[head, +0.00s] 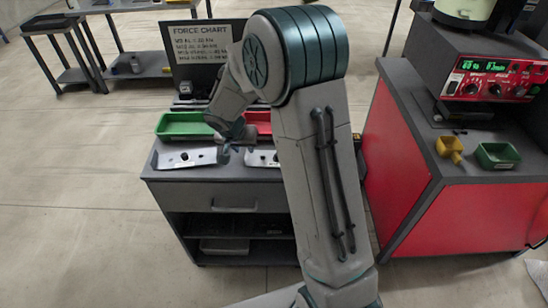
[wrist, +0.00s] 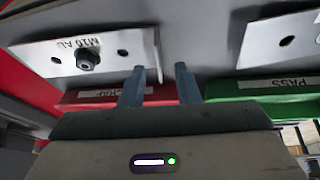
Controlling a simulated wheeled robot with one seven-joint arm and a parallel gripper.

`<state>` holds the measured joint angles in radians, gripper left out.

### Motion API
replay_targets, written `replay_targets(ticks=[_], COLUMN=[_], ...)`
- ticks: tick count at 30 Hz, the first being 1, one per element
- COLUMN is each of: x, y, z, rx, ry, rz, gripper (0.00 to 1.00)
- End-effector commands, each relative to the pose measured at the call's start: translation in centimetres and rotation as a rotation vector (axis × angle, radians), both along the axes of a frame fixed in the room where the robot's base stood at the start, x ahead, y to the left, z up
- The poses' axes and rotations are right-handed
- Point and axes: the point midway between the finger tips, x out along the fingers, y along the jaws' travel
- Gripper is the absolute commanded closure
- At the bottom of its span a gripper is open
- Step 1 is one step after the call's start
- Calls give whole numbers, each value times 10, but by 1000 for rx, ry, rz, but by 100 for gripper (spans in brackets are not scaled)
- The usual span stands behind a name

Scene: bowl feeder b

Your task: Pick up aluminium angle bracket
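A silver bracket marked "M10 AL" (wrist: 90,55) fills the upper left of the wrist view, with a dark bolt or nut and holes in its face. It appears to be the right-hand plate (head: 263,159) in the head view, partly hidden by my arm. A second silver bracket (wrist: 285,42) is at the right of the wrist view and at the left on the bench (head: 187,158); I cannot read a marking on it. In the head view my gripper (head: 236,150) is between the plates.
A green bin (head: 184,124) labelled "PASS" and a red bin (head: 258,122) with a partly covered label stand behind the plates on the grey bench (head: 215,185). A force chart board (head: 200,50) stands behind. A red cabinet (head: 400,160) is at the right.

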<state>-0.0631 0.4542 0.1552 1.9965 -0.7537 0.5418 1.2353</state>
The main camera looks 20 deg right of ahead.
Motion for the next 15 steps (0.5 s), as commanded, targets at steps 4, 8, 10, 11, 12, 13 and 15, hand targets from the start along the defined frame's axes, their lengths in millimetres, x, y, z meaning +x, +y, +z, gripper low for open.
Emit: replay_targets(ticks=[4,8,10,11,12,13,15], x=[5,9,9,9,9,9,9], y=[-6,-9,-9,-9,-9,-9,-9], z=[-20,-28,-30,-30,-30,-30,-30], rx=[-1,0,-1,0,0,0,0], ry=[4,1,1,0,-1,-1,-1], rz=[0,0,1,0,0,0,0], gripper=[71,71,71,71,71,71,71])
